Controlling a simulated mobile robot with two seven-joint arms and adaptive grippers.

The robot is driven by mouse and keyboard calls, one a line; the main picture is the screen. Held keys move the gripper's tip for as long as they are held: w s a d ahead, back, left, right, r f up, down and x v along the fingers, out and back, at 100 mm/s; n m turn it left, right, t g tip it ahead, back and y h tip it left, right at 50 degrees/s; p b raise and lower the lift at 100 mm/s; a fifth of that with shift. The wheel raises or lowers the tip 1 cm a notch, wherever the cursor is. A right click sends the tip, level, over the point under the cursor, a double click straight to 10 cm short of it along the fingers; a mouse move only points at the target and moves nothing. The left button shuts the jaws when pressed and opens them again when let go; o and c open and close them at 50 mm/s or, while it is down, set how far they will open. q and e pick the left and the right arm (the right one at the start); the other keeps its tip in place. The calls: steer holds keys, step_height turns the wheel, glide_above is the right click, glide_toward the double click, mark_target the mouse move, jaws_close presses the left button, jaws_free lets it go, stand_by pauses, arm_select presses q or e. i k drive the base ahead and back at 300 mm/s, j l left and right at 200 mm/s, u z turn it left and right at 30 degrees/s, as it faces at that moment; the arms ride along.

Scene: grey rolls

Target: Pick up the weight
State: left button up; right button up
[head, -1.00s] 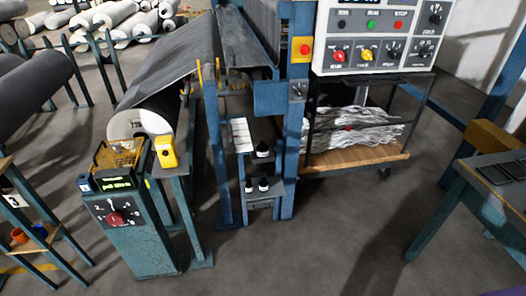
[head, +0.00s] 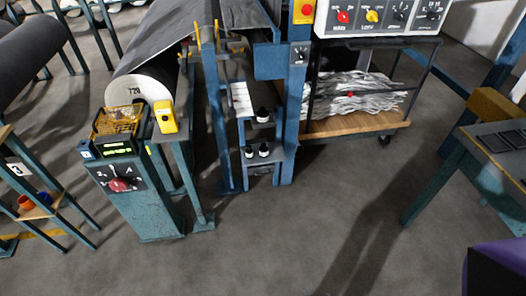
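Several small dark objects with white parts stand on a narrow blue stepped rack in the middle of the head view. One dark object (head: 262,114) is on the upper shelf, and a left one (head: 249,152) and a right one (head: 264,149) are side by side on the lower shelf. They may be weights, but they are too small to tell for sure. Neither of my grippers shows in the head view.
A blue control pedestal (head: 137,200) with a yellow device (head: 165,117) beside it stands left of the rack. A wheeled cart (head: 350,124) is behind right, a table (head: 500,165) far right. The grey floor (head: 290,240) in front is clear.

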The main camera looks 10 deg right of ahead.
mark_target(262, 114)
steer(key=u, duration=0.2)
steer(key=i+l+u, duration=0.25)
steer(key=l+u, duration=0.2)
steer(key=i+l+u, duration=0.1)
steer(key=l+u, duration=0.15)
steer(key=i+l+u, duration=0.1)
steer(key=l, duration=0.3)
steer(key=i+l+u, duration=0.1)
steer(key=l, duration=0.65)
steer(key=i+l, duration=0.1)
steer(key=l, duration=0.45)
steer(key=i+l, duration=0.15)
steer(key=l, duration=0.35)
steer(key=i+l+u, duration=0.1)
steer(key=l, duration=0.45)
steer(key=i+l, duration=0.1)
steer(key=l, duration=0.4)
steer(key=i+l, duration=0.1)
steer(key=l, duration=0.45)
steer(key=i+u, duration=0.05)
